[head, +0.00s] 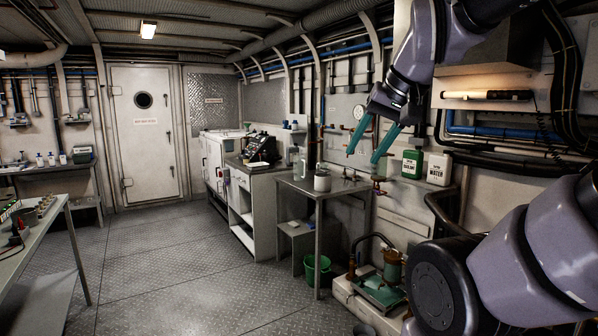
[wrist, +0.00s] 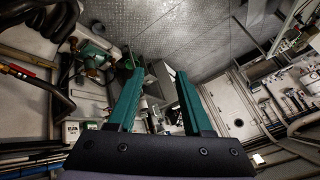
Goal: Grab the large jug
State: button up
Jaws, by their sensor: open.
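My gripper (head: 364,156) is open and empty, its two teal fingers pointing down in the air near the right wall. A clear, jug-like vessel (head: 303,164) stands upright on a small grey metal table (head: 312,189), left of my gripper in the head view. A shorter grey-white pot (head: 322,181) stands beside it. I cannot tell for sure which vessel is the large jug. In the wrist view my open gripper (wrist: 160,74) points towards the table area; the vessels there are small and partly hidden by the fingers.
A green canister (head: 412,164) and a white water canister (head: 438,169) are by the right wall. A green bucket (head: 317,271) stands on the floor beside the table. A pump unit (head: 385,285) sits low at the right. The floor (head: 190,270) in the middle is clear.

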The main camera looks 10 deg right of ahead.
aim_at(300, 164)
jog(key=i+j+u, duration=0.25)
jog(key=i, duration=0.7)
jog(key=i+u, duration=0.3)
jog(key=i, duration=0.7)
jog(key=i+z, duration=0.25)
jog(key=i, duration=0.2)
jog(key=i+j+z, duration=0.55)
jog(key=i, duration=0.3)
jog(key=i+j+z, duration=0.2)
jog(key=z, duration=0.25)
jog(key=i+j+z, duration=0.55)
jog(key=j+z, duration=0.2)
jog(key=z, duration=0.15)
jog(key=i+j+z, duration=0.15)
jog(key=j+z, duration=0.5)
jog(key=j, duration=0.4)
